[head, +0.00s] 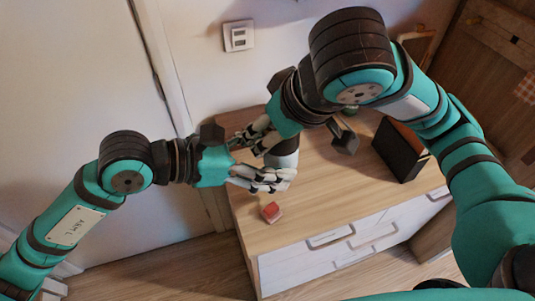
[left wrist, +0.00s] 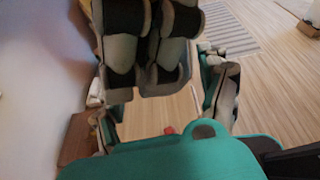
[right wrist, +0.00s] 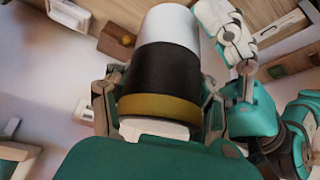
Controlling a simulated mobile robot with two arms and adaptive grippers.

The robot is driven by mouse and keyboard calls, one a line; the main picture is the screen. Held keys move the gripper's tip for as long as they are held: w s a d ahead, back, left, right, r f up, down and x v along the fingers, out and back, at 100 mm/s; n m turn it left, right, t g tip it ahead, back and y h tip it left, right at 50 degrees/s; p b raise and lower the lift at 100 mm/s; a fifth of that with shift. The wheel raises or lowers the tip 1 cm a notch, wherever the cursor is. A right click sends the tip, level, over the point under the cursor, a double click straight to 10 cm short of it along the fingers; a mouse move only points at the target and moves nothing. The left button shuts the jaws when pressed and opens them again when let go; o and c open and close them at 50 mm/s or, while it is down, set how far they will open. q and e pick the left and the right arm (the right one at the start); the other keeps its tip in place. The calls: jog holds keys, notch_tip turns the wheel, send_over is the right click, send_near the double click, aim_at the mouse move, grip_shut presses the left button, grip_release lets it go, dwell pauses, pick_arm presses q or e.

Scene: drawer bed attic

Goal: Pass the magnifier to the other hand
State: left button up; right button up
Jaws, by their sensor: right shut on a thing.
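The magnifier (head: 286,158), a black and white cylinder, is held above the wooden top. In the right wrist view the magnifier (right wrist: 165,70) fills the space between the fingers, with a white end, a black middle and a gold band. My right gripper (head: 256,142) is shut on it. My left gripper (head: 284,178) is close beside the magnifier, its fingers spread and pointing right; I cannot tell whether they touch it. In the left wrist view its fingers (left wrist: 165,105) stand apart, with grey and black finger-like parts close in front. The magnifier is not clearly visible there.
A small red block (head: 271,212) lies on the wooden cabinet top (head: 315,205), which has white drawers (head: 340,245) below. A dark box (head: 400,150) and a dark object (head: 345,138) stand further right. The cabinet's front middle is clear.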

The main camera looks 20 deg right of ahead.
pick_arm(q)
jog(key=shift+w, duration=0.1)
jog(key=c, duration=1.1)
pick_arm(e)
jog(key=o, duration=1.4)
